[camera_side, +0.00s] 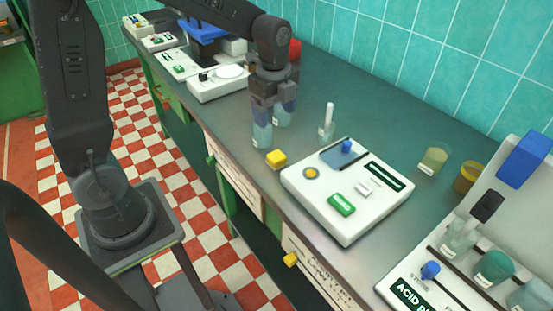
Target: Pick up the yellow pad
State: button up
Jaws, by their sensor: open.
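The yellow pad (277,158) is a small yellow block lying on the dark grey bench top, just left of a white device. My gripper (275,104) points down over the bench, behind and above the yellow pad and apart from it. Its jaws are open. Glass vessels show directly below the jaws, one of them a clear beaker (262,133); I cannot tell how close the fingers are to them.
The white device (346,218) has a green label and a blue knob. A white stick stands in a small glass (327,127) behind it. Glasses with coloured liquids (494,267) stand at the right. White scales (218,84) are at the back left. A tiled wall (430,60) bounds the bench.

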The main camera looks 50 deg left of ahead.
aim_at(276, 155)
jog(key=shift+m, duration=0.5)
jog(key=f, duration=1.5)
jog(key=shift+w+a, duration=0.3)
jog(key=shift+w, duration=0.1)
jog(key=c, duration=1)
notch_tip(276, 155, up, 10)
jog(key=shift+r, duration=0.1)
